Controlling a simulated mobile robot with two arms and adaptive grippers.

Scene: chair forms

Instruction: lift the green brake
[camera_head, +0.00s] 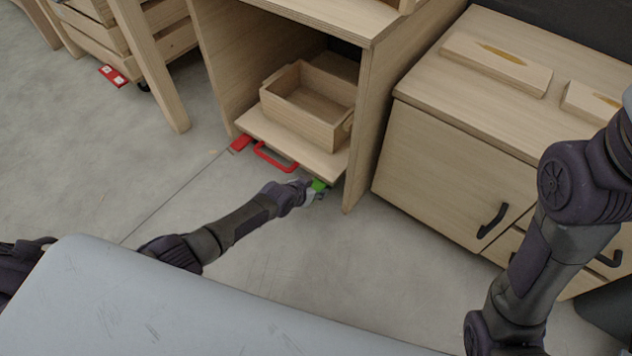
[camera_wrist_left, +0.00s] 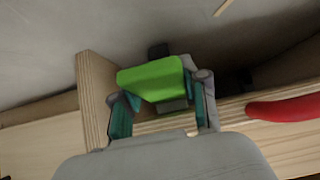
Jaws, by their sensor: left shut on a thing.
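The green brake (camera_head: 318,185) is a small green pedal at the front right corner of a low wooden platform (camera_head: 262,133). In the left wrist view the green brake (camera_wrist_left: 152,80) sits between the two fingers. My left gripper (camera_head: 311,193) is at the brake, and in the left wrist view the gripper (camera_wrist_left: 160,108) is shut on it. The gripper partly hides the brake in the head view. My right arm (camera_head: 545,250) shows at the right, but its gripper is out of view.
A red handle (camera_head: 275,158) and a red pedal (camera_head: 240,143) are on the platform's front edge. An open wooden box (camera_head: 308,104) stands on the platform. A wooden side panel (camera_head: 362,130) rises close right of the brake. Bare floor lies in front.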

